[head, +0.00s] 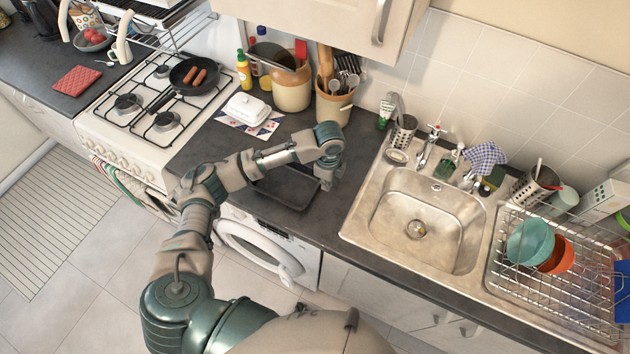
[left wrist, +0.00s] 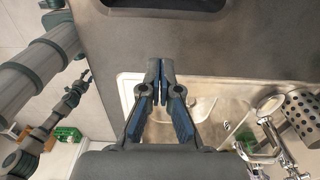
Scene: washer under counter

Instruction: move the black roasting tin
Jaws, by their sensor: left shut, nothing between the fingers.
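The black roasting tin (head: 287,190) lies flat on the dark counter above the washer, partly hidden behind my left forearm in the head view. Its edge also shows at the top of the left wrist view (left wrist: 165,6). My left gripper (head: 327,177) is over the counter just right of the tin, between it and the sink. In the left wrist view the left fingers (left wrist: 160,66) are together and empty, apart from the tin.
The steel sink (head: 365,215) is close on the right, with a dish rack (head: 500,262) beyond it. A utensil crock (head: 334,103) and a butter dish (head: 247,108) stand behind the tin. The hob with a frying pan (head: 187,77) is to the left.

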